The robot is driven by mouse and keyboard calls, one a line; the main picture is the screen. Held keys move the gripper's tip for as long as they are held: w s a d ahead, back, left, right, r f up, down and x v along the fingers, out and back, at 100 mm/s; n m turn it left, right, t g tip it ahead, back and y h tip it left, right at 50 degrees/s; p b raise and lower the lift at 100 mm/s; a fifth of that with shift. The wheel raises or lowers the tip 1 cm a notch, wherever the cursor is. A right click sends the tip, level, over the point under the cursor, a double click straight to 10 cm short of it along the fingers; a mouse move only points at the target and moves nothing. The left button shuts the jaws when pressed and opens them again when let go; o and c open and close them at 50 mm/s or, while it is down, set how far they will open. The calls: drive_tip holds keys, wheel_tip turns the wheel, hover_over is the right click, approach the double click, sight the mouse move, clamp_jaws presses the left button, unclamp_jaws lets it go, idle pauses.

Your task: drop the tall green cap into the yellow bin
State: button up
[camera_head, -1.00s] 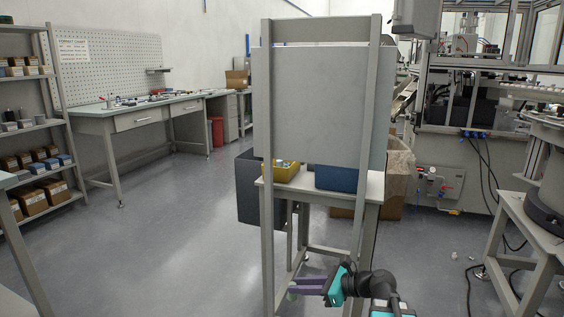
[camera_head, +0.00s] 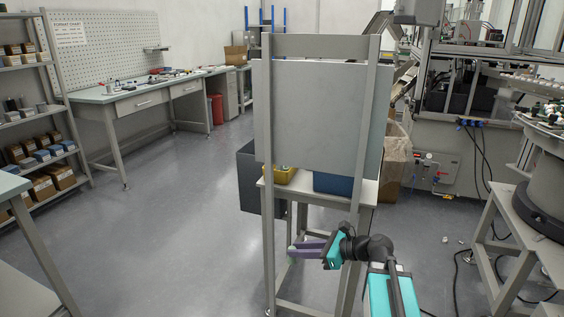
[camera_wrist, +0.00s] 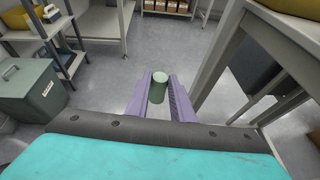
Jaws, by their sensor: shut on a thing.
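The green cap (camera_wrist: 158,87) is held between the purple fingers of my gripper (camera_wrist: 158,98) in the wrist view. In the head view it is a small pale green spot (camera_head: 291,251) at the tips of my gripper (camera_head: 306,248), which points left. My gripper is shut on the cap, in front of the stand and below its table top. The yellow bin (camera_head: 284,176) sits on that table top, partly hidden by a large grey panel and a post. A yellow edge at the top right of the wrist view (camera_wrist: 298,7) looks like this bin.
A blue bin (camera_head: 332,184) stands right of the yellow one on the small table (camera_head: 367,191). The grey panel (camera_head: 315,115) and its upright posts block the near side above the table. A dark grey container (camera_head: 250,180) is behind left. Floor to the left is open.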

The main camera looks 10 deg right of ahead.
wheel_tip(320, 180, up, 14)
drive_tip(key=p, duration=1.2)
drive_tip(key=shift+p, duration=0.35)
drive_tip(key=shift+f, duration=0.15)
